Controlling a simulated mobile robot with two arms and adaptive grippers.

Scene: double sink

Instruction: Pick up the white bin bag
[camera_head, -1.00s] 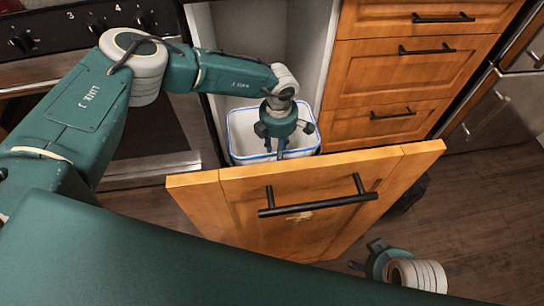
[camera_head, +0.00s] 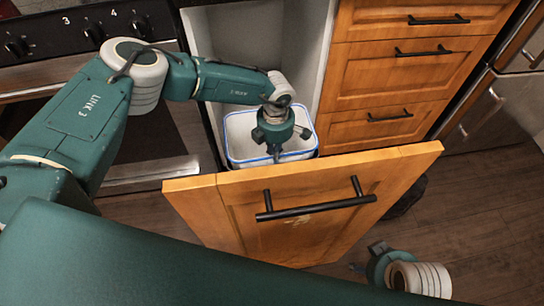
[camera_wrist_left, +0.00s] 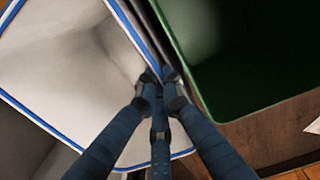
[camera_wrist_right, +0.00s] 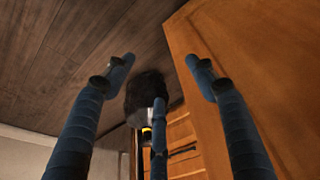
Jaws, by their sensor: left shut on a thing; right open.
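The white bin bag (camera_head: 241,135) with a blue rim sits in the pulled-out cabinet drawer behind the wooden front. My left gripper (camera_head: 275,150) points down at the bag's front rim. In the left wrist view its fingertips (camera_wrist_left: 160,80) are shut together on the blue-edged rim of the bag (camera_wrist_left: 75,60), beside a green bin (camera_wrist_left: 235,40). The exact pinch is partly hidden by the fingers. My right gripper is open and empty in the right wrist view (camera_wrist_right: 160,68); in the head view its arm end shows low at the right (camera_head: 378,262).
The wooden drawer front (camera_head: 330,230) with a black handle (camera_head: 315,207) stands between me and the bag. A stove (camera_head: 85,30) is at the left and closed drawers (camera_head: 400,70) at the right. A dark object (camera_wrist_right: 147,88) is near the right gripper.

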